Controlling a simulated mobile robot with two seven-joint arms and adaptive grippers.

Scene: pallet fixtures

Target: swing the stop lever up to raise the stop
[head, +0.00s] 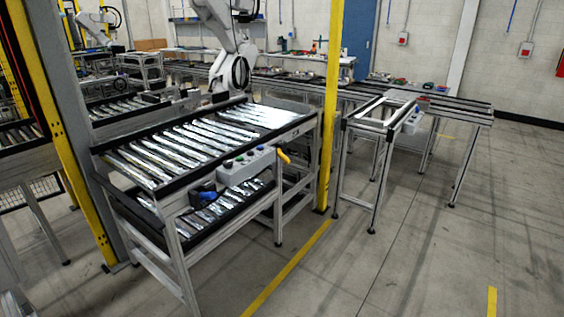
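A roller conveyor station (112,150) with shiny metal rollers stands left of the middle in the head view. On its front rail is a grey control box (246,166) with several coloured buttons. A short yellow handle (284,156) sits at the right end of this box and is slightly tilted; it looks like the stop lever, but I cannot tell its exact position. I cannot make out the stop itself among the rollers. Neither of my grippers is in view, and nothing is seen touching the handle.
A yellow post (331,110) stands just right of the station, and another yellow post (50,130) stands at its left. A white robot arm (226,40) is behind the rollers. A second conveyor frame (362,118) stands at the right. The floor in front (400,260) is clear.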

